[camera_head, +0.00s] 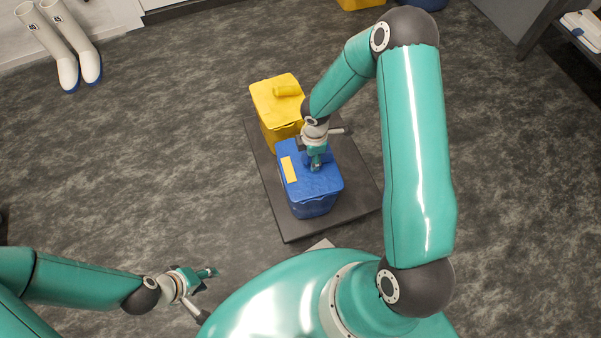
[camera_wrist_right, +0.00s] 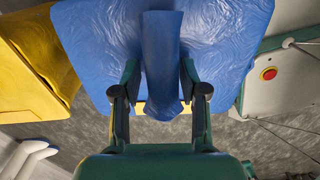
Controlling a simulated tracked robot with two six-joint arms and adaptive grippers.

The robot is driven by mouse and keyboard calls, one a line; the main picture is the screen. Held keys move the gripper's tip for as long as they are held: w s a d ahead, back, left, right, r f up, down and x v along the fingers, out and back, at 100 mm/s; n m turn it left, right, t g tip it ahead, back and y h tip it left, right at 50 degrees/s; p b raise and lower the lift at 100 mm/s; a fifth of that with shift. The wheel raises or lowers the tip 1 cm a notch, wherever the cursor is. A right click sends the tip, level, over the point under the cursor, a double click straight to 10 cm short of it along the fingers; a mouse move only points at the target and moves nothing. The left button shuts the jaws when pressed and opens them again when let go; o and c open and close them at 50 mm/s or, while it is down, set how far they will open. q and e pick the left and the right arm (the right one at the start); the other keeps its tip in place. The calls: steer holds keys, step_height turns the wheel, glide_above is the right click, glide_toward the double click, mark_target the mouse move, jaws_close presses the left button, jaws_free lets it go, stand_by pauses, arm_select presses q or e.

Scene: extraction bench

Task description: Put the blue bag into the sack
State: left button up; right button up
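The blue bag (camera_head: 314,190) is box-shaped, with a rolled neck on top and a yellow label. It stands upright on a dark low platform (camera_head: 292,226). It fills the upper middle of the right wrist view (camera_wrist_right: 225,40). My right gripper (camera_head: 315,165) is over its top. In the wrist view its fingers (camera_wrist_right: 160,78) stand on both sides of the blue neck, with what look like narrow gaps. My left gripper (camera_head: 212,274) is over the floor at lower left, away from the bag and apparently empty; its finger opening is unclear. I cannot make out a sack for certain.
A yellow bag (camera_head: 277,103) stands directly behind the blue one on the same platform. White boots (camera_head: 68,70) stand at the far left. A yellow object (camera_head: 358,4) and a blue object (camera_head: 428,3) are cut off at the top edge. The floor left of the platform is clear.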

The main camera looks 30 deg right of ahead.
jaws_close()
steer(key=shift+w, duration=0.1)
steer(key=shift+r, duration=0.2)
steer(key=shift+r+p, duration=1.15)
steer(key=shift+r, duration=0.2)
step_height(320, 180, up, 30)
steer(key=p, duration=2.4)
